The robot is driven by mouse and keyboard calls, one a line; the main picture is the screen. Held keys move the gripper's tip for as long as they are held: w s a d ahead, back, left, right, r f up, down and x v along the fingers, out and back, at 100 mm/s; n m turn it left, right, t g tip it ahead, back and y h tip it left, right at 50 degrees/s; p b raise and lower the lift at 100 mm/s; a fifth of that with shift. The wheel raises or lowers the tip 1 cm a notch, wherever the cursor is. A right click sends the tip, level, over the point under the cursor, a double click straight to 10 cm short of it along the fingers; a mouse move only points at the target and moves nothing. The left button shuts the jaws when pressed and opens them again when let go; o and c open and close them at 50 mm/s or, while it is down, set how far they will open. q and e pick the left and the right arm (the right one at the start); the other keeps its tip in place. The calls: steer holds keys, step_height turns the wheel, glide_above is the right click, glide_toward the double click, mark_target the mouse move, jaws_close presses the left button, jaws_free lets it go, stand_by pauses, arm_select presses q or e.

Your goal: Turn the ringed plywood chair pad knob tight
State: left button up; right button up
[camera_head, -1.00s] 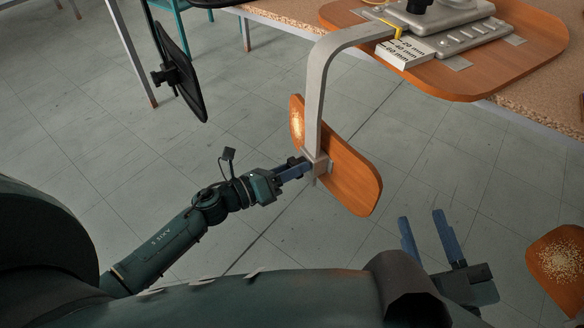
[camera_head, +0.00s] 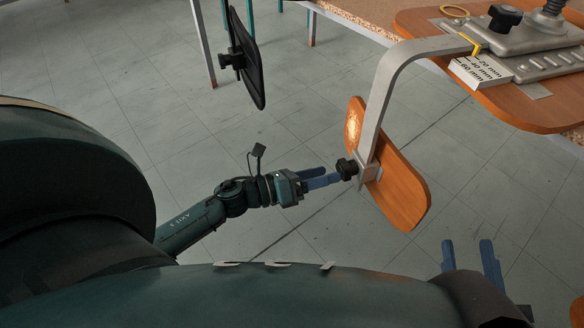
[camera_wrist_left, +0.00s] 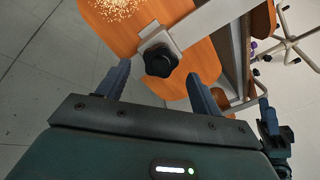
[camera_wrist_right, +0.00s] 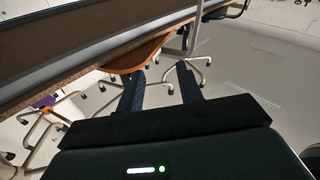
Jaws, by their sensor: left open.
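The orange plywood chair pad (camera_head: 403,195) hangs tilted at the lower end of a grey bent bar (camera_head: 382,95). A black lobed knob (camera_head: 347,168) sticks out of the clamp block on the bar's left side. My left gripper (camera_head: 330,177) is open, its blue fingertips just short of the knob. In the left wrist view the knob (camera_wrist_left: 161,60) shows whole between and beyond the fingertips, not gripped. How tight it is cannot be seen. My right gripper (camera_head: 470,250) is open and empty, low at the right, away from the pad.
The upturned plywood seat (camera_head: 545,115) lies on the chipboard-edged table (camera_head: 365,15), with a metal plate, another black knob (camera_head: 505,17) and a yellow ring (camera_head: 455,12). A black pad (camera_head: 246,62) hangs at upper left.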

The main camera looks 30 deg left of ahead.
arm_select(q)
steer(key=v, duration=0.8)
steer(key=shift+p, duration=0.35)
steer(key=shift+a, duration=0.1)
